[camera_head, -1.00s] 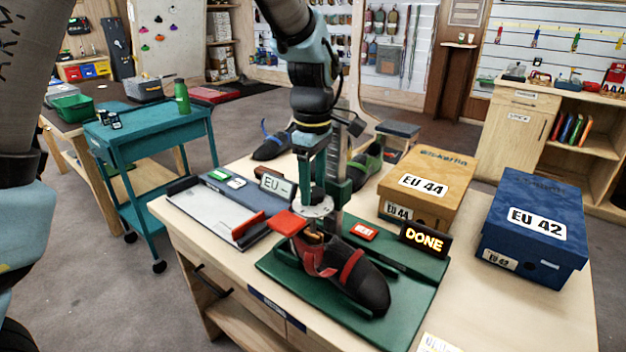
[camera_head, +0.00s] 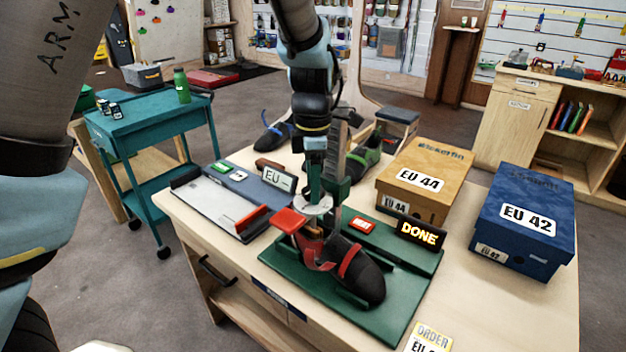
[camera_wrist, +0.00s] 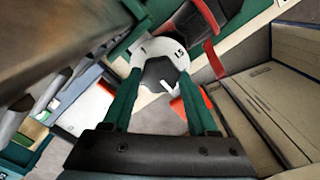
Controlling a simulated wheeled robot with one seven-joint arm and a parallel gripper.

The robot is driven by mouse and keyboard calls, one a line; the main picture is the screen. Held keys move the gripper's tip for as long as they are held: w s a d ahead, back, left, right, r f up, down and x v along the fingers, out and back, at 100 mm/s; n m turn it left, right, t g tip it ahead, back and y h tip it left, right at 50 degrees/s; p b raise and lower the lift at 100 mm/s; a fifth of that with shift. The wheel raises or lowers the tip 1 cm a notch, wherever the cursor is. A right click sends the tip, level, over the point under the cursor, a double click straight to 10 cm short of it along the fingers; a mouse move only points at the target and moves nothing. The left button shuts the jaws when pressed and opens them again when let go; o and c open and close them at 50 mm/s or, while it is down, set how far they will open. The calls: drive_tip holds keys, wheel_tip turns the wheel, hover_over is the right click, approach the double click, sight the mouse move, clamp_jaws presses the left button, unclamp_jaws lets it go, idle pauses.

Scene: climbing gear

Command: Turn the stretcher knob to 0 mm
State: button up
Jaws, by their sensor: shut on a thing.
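The stretcher stands on a green base (camera_head: 290,272) on the workbench, with a black and red climbing shoe (camera_head: 360,277) on it. Its round white dial (camera_head: 318,204) sits above the shoe. My gripper (camera_head: 316,192) points down over the dial. In the wrist view the green fingers of my gripper (camera_wrist: 155,100) are shut on the dark knob (camera_wrist: 160,72) at the middle of the white dial (camera_wrist: 172,46). A white pointer mark and a "15" show there; other dial marks are hidden or too small to read. A lit DONE sign (camera_head: 418,233) stands on the base.
A red lever pad (camera_head: 289,221) and a red button (camera_head: 362,225) are close to the dial. An orange EU 44 box (camera_head: 428,180) and a blue EU 42 box (camera_head: 528,217) stand to the right. A foot measuring device (camera_head: 225,203) lies to the left.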

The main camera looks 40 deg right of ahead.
idle(0.4)
drive_tip(key=o, duration=1.4)
drive_tip(key=shift+c, duration=0.2)
wheel_tip(320, 180, up, 11)
drive_tip(key=b, duration=0.2)
drive_tip(key=shift+f, duration=0.1)
